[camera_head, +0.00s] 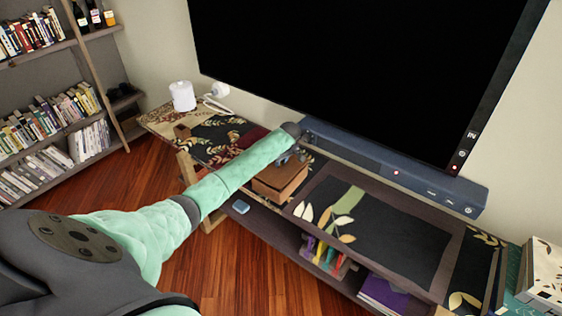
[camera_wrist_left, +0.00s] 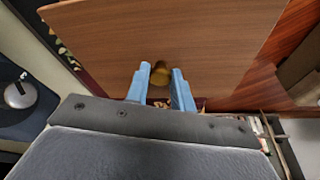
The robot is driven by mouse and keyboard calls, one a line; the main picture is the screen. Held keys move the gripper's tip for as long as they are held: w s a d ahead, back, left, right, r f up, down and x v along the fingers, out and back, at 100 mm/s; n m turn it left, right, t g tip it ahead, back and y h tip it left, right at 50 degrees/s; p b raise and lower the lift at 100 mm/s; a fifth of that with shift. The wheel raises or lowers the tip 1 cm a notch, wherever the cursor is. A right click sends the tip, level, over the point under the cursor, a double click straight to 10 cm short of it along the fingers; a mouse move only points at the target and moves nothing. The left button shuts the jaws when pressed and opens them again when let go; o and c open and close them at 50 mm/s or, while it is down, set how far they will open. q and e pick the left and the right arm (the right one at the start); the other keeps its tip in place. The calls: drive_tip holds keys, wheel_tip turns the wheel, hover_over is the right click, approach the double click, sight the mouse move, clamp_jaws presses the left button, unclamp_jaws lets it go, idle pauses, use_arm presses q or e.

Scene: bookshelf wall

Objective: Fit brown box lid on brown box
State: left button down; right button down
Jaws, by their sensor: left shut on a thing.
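My left gripper (camera_head: 287,157) reaches across the low cabinet top from the left and points down over the brown box (camera_head: 276,192). In the left wrist view its two blue fingers (camera_wrist_left: 158,78) are shut on the round, brass-coloured knob (camera_wrist_left: 160,70) of the brown box lid (camera_wrist_left: 205,40). The lid is a flat, wood-grained panel filling much of that view. In the head view the lid (camera_head: 284,174) shows at the top of the box, partly hidden by the gripper. I cannot tell whether it rests fully on the box. My right gripper is not in view.
A large black television (camera_head: 350,75) and a dark soundbar (camera_head: 400,182) stand close behind the gripper. A white canister (camera_head: 183,96) stands at the cabinet's far left. A dark leaf-patterned panel (camera_head: 385,225) lies right of the box. Bookshelves (camera_head: 50,110) stand at left.

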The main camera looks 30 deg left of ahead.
sight(282, 163)
use_arm(q)
drive_tip(key=shift+f, duration=0.95)
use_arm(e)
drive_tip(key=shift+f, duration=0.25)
use_arm(q)
drive_tip(key=c, duration=1.1)
unclamp_jaws()
drive_tip(key=shift+b, duration=0.4)
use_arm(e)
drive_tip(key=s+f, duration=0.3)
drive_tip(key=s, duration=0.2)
use_arm(q)
drive_tip(key=shift+d+r, duration=0.15)
drive_tip(key=shift+r, duration=0.3)
drive_tip(key=b+v, duration=0.2)
drive_tip(key=v, duration=0.3)
drive_tip(key=shift+d+r, duration=0.1)
drive_tip(key=shift+r, duration=0.2)
drive_tip(key=shift+s+d+r+b, duration=0.15)
drive_tip(key=shift+r+b, duration=0.15)
drive_tip(key=shift+r, duration=0.25)
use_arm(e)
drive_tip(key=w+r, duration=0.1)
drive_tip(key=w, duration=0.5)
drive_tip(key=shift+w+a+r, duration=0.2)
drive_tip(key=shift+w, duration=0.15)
